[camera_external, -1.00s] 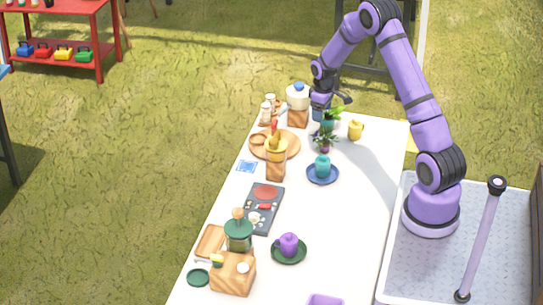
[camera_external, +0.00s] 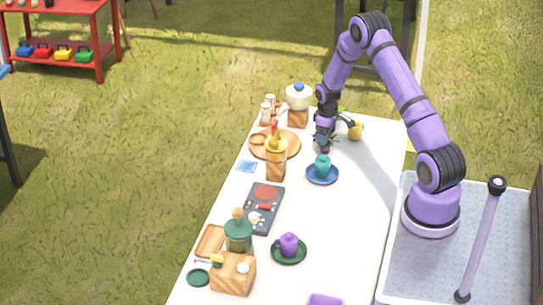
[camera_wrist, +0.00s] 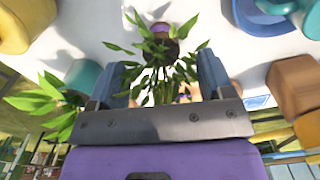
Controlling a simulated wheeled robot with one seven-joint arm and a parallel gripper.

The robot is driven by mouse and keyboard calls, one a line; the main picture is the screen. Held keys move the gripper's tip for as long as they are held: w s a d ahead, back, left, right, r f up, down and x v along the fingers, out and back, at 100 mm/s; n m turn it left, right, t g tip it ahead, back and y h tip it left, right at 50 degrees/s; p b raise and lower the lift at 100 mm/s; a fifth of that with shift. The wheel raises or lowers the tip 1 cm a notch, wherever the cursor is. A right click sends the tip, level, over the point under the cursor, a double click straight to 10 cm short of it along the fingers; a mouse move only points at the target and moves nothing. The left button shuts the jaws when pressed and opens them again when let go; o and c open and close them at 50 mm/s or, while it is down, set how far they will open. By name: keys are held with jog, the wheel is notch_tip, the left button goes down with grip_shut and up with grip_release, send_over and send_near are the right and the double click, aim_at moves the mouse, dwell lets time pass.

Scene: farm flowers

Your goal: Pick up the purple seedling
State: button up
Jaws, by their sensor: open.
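The purple seedling (camera_wrist: 160,30) is a leafy green plant in a small purple pot. In the wrist view it is at the top middle, its leaves hanging between the two blue fingers of my gripper (camera_wrist: 165,65). The fingers are apart, one on each side of the leaves, and the pot lies past their tips. In the external view my gripper (camera_external: 325,136) points down over the seedling's spot on the white table and hides most of it. A second leafy plant (camera_wrist: 45,103) with a teal pot (camera_wrist: 84,76) stands to the left in the wrist view.
A yellow mug (camera_external: 355,130) is right of my gripper. A teal cup (camera_external: 322,166) on a blue saucer (camera_external: 322,177) is just in front. A round wooden board (camera_external: 290,146) and a white lidded jar (camera_external: 298,97) are to the left.

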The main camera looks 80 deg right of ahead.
notch_tip(320, 180, down, 4)
jog(key=shift+w, duration=0.15)
jog(key=c, duration=1)
jog(key=shift+r, duration=0.15)
